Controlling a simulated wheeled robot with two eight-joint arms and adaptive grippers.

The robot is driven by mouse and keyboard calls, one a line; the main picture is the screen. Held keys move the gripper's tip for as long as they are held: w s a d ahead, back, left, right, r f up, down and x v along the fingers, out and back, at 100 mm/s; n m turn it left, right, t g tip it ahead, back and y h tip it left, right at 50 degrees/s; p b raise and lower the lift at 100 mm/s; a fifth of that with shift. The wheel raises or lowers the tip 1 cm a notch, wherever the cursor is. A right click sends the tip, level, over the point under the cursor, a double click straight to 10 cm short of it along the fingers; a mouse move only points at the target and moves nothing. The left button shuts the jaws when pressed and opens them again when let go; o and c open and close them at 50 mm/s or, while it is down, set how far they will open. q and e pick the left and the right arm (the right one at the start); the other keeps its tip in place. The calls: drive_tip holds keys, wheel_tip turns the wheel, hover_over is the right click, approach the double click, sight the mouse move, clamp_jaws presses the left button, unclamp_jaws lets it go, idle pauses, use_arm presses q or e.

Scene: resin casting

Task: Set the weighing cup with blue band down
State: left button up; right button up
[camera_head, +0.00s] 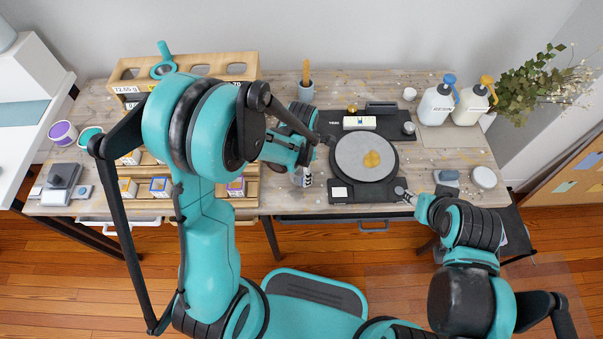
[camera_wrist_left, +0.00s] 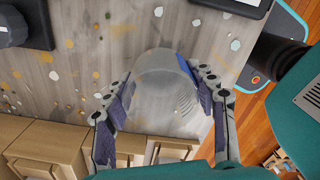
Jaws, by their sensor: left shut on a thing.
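The weighing cup (camera_wrist_left: 165,75) is a clear, see-through cup in the left wrist view, with a bit of blue at its right side. My left gripper (camera_wrist_left: 163,105) has its two fingers on either side of the cup and is shut on it. The cup is over the speckled worktable; I cannot tell whether its base touches the surface. In the head view my left gripper (camera_head: 305,178) is left of the round turntable (camera_head: 366,157), and the cup is hard to make out. My right gripper (camera_head: 405,194) is at the turntable's lower right; its fingers are too small to read.
A wooden rack (camera_head: 187,67) and small labelled boxes stand at the left. A pen cup (camera_head: 306,90) is behind my left gripper. Two pump bottles (camera_head: 438,104) and a plant stand at the right. The table (camera_head: 300,210) has some bare room beside the turntable.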

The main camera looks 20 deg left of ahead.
use_arm(q)
drive_tip(key=shift+f, duration=0.2)
drive_tip(key=shift+f, duration=0.1)
drive_tip(key=o, duration=1)
drive_tip(key=shift+o, duration=0.2)
